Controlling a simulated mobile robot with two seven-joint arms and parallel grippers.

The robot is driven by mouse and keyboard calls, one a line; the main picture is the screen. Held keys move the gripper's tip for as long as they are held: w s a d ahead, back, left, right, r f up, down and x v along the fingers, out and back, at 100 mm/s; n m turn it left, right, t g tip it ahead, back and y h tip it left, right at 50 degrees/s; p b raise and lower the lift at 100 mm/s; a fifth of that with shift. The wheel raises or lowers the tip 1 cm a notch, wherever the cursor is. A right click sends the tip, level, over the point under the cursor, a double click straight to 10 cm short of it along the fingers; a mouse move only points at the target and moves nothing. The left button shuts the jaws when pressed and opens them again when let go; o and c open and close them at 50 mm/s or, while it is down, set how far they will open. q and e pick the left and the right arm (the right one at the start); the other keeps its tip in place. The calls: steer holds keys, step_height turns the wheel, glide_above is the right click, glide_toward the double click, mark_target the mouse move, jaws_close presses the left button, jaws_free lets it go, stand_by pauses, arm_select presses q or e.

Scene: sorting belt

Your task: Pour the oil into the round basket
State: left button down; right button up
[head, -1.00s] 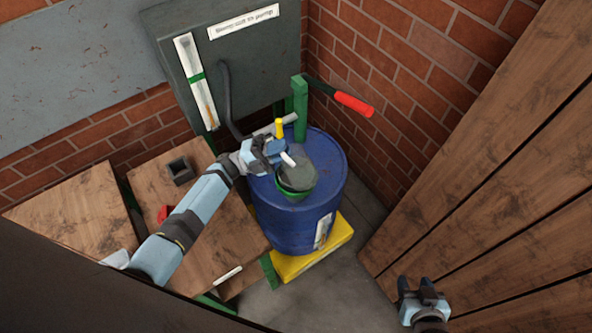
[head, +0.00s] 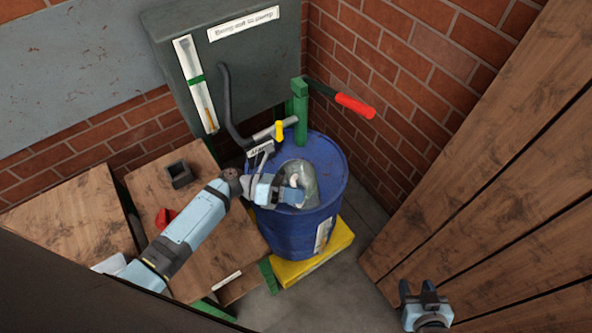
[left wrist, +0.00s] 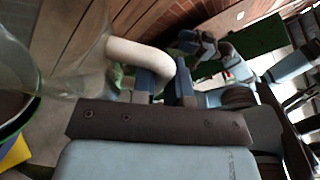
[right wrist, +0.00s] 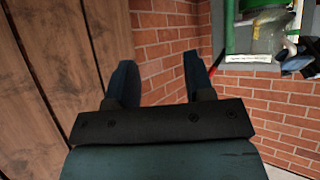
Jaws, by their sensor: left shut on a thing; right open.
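A clear jug (head: 307,180) with a white handle (left wrist: 140,55) is held by my left gripper (head: 297,194) over the top of the blue barrel (head: 275,225). The left wrist view shows the handle between its fingers (left wrist: 168,82). The jug looks tilted; I cannot tell how much oil is in it. The round basket, with a dark inside and green rim (left wrist: 22,122), shows at the left edge of the left wrist view. In the head view the jug and gripper largely hide it. My right gripper (head: 424,288) is open and empty by the wooden boards, far from the barrel.
A green post (head: 300,115) with a red-gripped lever (head: 355,105) rises behind the barrel, near a yellow-topped tap (head: 279,130). A grey tank (head: 220,70) stands at the back. Wooden tables (head: 215,255) lie left, with a red object (head: 165,218). The barrel stands on a yellow base (head: 310,260).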

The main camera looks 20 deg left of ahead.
arm_select(q)
steer(key=shift+s+d+f+m+t+y, duration=0.8)
steer(key=shift+s+d+f+m+y, duration=1.5)
steer(key=shift+f+m, duration=0.8)
steer(key=r, duration=0.6)
steer(key=shift+s+a, duration=0.2)
steer(key=shift+a, duration=0.05)
steer(key=w+a+r+n+t, duration=0.1)
steer(key=w+a+r, duration=0.3)
steer(key=r, duration=0.3)
steer(key=w+a+r+n+t+y, duration=0.1)
steer(key=w+a+r, duration=0.3)
steer(key=a+r, duration=0.2)
steer(key=w+a+r+n+t, duration=0.1)
steer(key=w+a+r, duration=0.4)
steer(key=r, duration=0.5)
steer(key=shift+a+r+t+y, duration=0.2)
steer(key=shift+a+t+y, duration=0.1)
